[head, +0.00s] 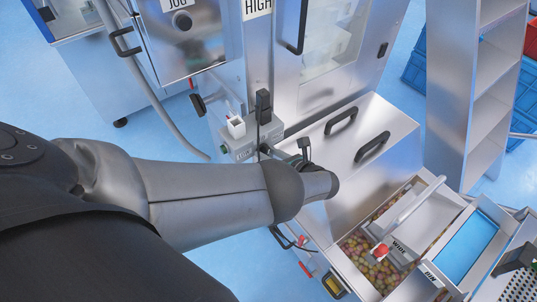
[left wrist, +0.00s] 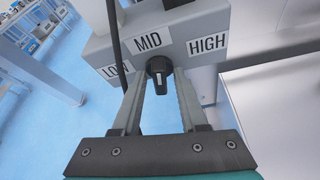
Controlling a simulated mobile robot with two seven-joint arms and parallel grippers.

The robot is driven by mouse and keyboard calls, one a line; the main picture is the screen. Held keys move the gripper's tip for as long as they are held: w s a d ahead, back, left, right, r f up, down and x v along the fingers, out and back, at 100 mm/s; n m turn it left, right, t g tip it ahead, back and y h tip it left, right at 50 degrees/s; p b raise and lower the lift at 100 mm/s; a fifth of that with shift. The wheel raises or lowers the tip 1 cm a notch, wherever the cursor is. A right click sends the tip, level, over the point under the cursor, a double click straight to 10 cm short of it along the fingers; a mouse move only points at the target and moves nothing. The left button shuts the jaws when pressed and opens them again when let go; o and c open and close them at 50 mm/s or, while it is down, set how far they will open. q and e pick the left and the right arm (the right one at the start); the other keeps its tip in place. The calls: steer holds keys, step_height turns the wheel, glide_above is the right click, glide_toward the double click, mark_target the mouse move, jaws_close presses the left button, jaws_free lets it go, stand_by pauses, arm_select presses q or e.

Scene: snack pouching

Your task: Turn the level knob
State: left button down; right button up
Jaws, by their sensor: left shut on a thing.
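The level knob (left wrist: 159,72) is black with a white mark and sits below the MID label on a grey box (left wrist: 150,45). LOW is to its left and HIGH to its right. My left gripper (left wrist: 157,82) has one finger on each side of the knob and is shut on it. The white mark faces the camera; I cannot tell which label it points to. In the head view the control box (head: 243,148) stands left of my left wrist, which hides most of the gripper and the knob. My right gripper is not in view.
A metal cover with two black handles (head: 341,121) lies right of the box. A hose (head: 150,90) hangs at the left. Blue floor shows between machines.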

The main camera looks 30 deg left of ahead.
arm_select(q)
steer(key=shift+m+b, duration=0.3)
steer(key=shift+b, duration=0.2)
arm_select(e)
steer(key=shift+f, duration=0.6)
arm_select(q)
steer(key=m+g+y+b, duration=0.1)
steer(key=m+b, duration=0.1)
steer(key=b, duration=0.1)
steer(key=m+g+y+b, duration=0.1)
steer(key=m+g+b, duration=0.1)
steer(key=m+b, duration=0.1)
steer(key=shift+w+f+b, duration=0.1)
steer(key=shift+b, duration=0.55)
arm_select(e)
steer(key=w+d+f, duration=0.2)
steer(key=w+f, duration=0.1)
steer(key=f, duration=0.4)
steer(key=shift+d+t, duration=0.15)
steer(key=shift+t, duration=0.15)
arm_select(q)
steer(key=c, duration=0.8)
jaws_free()
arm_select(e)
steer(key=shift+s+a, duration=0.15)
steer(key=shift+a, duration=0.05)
